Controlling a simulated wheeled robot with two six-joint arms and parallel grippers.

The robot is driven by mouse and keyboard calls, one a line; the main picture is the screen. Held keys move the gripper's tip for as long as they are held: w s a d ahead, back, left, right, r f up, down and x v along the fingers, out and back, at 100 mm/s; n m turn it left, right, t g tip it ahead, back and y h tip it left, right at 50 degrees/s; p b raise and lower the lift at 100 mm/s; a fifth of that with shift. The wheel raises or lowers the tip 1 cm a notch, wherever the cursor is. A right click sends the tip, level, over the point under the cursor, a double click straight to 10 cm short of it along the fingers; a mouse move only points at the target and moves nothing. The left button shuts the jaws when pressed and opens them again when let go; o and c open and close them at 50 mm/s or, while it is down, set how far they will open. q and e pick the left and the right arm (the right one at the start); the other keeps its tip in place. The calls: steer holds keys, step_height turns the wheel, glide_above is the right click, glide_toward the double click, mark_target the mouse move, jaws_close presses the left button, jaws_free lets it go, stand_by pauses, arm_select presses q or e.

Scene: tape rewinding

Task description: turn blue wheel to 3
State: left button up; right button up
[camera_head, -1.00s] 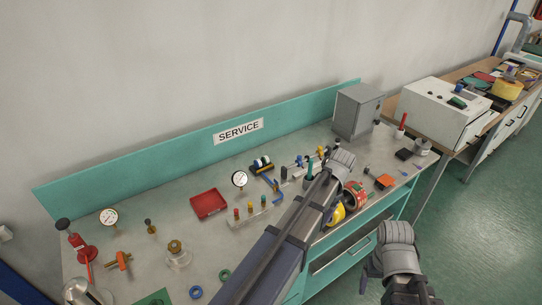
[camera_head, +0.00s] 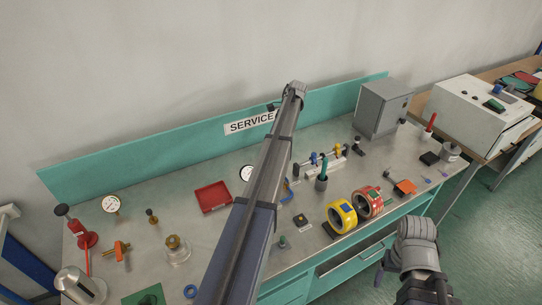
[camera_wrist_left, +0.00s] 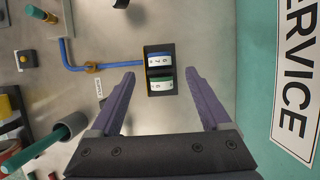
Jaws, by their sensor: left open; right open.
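The dark holder (camera_wrist_left: 148,78) in the left wrist view carries two number wheels, one blue-edged and one green-edged. The blue wheel (camera_wrist_left: 160,60) has small digits that I cannot read surely. The green wheel (camera_wrist_left: 161,84) lies just below it. My left gripper (camera_wrist_left: 160,76) is open, with one finger on either side of the holder in the picture; I see no contact. In the head view my left arm hides the holder and the left gripper. My right gripper (camera_head: 381,268) is low at the right, off the bench's front edge and away from the wheels.
A blue bent pipe (camera_wrist_left: 95,67) runs to the holder. A dark cup with a green rod (camera_wrist_left: 65,128) is near the left finger. The SERVICE panel (camera_wrist_left: 255,60) rises at right. A red tray (camera_head: 212,197), yellow roll (camera_head: 341,217) and red roll (camera_head: 368,203) are on the bench.

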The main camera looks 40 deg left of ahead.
arm_select(q)
steer(key=b+x, duration=0.6)
steer(key=x, duration=0.1)
steer(key=shift+c, duration=0.2)
jaws_close()
stand_by(0.5)
